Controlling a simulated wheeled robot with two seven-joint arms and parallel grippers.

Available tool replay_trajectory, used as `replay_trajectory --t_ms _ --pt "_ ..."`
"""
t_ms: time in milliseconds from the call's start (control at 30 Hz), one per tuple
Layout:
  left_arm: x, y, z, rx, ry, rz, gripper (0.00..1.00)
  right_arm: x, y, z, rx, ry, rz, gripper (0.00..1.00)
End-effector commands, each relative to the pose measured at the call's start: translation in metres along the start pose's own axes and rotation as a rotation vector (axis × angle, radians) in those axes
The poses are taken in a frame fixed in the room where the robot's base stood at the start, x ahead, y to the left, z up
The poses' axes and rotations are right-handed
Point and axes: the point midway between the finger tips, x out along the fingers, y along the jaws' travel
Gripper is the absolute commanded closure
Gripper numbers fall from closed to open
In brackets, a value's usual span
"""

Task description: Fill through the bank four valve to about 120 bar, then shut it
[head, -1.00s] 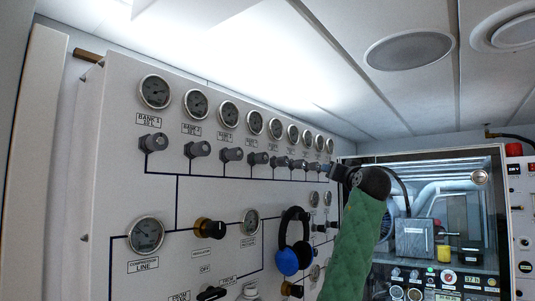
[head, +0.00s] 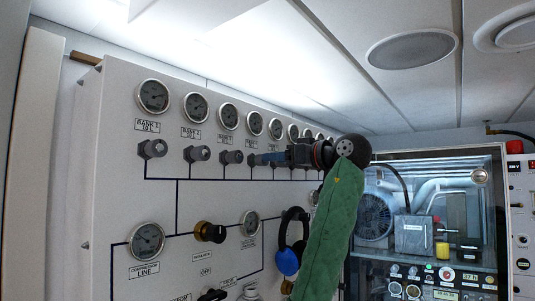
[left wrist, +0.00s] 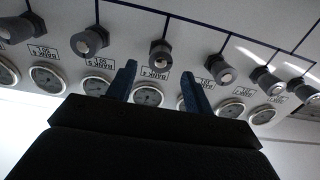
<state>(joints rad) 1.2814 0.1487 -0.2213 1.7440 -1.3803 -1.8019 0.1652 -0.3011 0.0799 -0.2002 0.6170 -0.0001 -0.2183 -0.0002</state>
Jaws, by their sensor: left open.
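The bank four valve (head: 252,159) is a grey knob, fourth from the left in the upper row on the white panel. In the left wrist view, which is upside down, this knob (left wrist: 160,52) shows between and just beyond the fingertips. My left gripper (head: 268,159) is open and empty, its blue fingers pointing left at the knob; I cannot tell whether they touch it. The bank four gauge (head: 254,123) sits above the valve; its reading is too small to tell. My right gripper is not in view.
Similar knobs, such as bank three (head: 231,157), flank the valve closely. Below are a compressor line gauge (head: 147,240), a black and gold regulator knob (head: 209,232), another gauge (head: 250,223) and hanging blue ear defenders (head: 287,260). A glazed machine cabinet (head: 480,215) stands at right.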

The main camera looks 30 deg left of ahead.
Motion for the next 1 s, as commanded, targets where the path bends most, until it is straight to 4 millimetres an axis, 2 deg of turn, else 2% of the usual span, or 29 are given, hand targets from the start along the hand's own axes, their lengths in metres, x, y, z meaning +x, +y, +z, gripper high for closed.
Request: replay_trajectory --t_ms 33,300,700,733,933,1000 --pt "0.009 0.0 -0.005 0.001 0.001 -0.003 0.48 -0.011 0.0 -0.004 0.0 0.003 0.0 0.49" --pt "0.035 0.0 -0.003 0.002 0.001 0.0 0.48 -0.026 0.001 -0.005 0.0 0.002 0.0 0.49" --pt "0.041 0.0 0.0 0.001 0.001 0.001 0.48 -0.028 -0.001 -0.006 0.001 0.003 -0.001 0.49" --pt "0.041 0.0 -0.001 0.001 0.001 0.001 0.5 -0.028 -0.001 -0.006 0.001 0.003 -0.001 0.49" --pt "0.041 0.0 -0.001 0.001 0.002 0.001 0.9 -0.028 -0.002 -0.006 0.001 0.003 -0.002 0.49" --pt "0.041 0.0 -0.001 0.001 0.002 0.001 0.93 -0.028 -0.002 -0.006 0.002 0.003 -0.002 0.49"
